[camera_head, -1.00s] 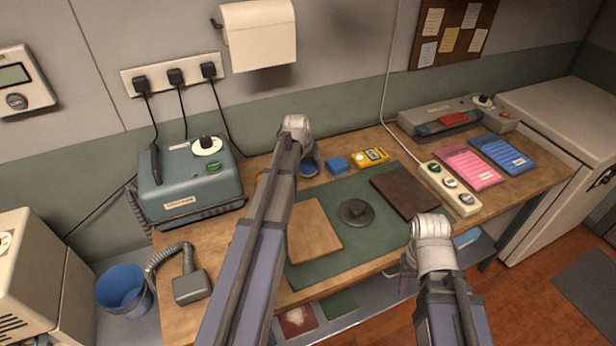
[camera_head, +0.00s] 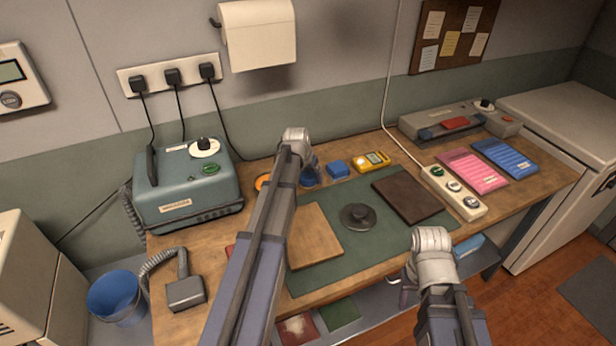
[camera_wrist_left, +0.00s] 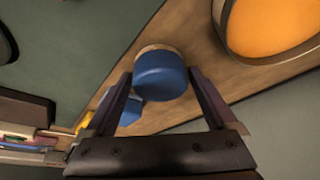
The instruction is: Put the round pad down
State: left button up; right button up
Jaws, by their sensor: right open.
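The round pad (camera_wrist_left: 161,76) is a short blue cylinder with a tan face, seen between the two fingertips of my left gripper (camera_wrist_left: 160,84) in the left wrist view. The fingertips meet its sides, so the gripper appears shut on it. In the head view the blue pad (camera_head: 309,176) shows beside my left wrist, near the back of the bench. I cannot tell whether it touches the surface. My right gripper (camera_head: 408,284) is open at the bench's front edge, mostly hidden behind its own wrist.
A green mat (camera_head: 345,262) carries a tan board (camera_head: 315,236), a dark round knobbed disc (camera_head: 358,217) and a brown board (camera_head: 407,193). A blue block (camera_head: 337,168) and yellow meter (camera_head: 372,161) stand behind. An orange round thing (camera_wrist_left: 270,25) lies close to the pad.

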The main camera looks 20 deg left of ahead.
pick_arm(q)
jog(key=shift+o, duration=0.5)
jog(key=shift+r, duration=0.15)
jog(key=shift+r+p, duration=0.2)
jog(key=shift+p, duration=0.2)
jog(key=p+v, duration=1)
jog(key=v, duration=0.1)
jog(key=shift+s+r+p, duration=0.2)
jog(key=shift+r+p, duration=0.1)
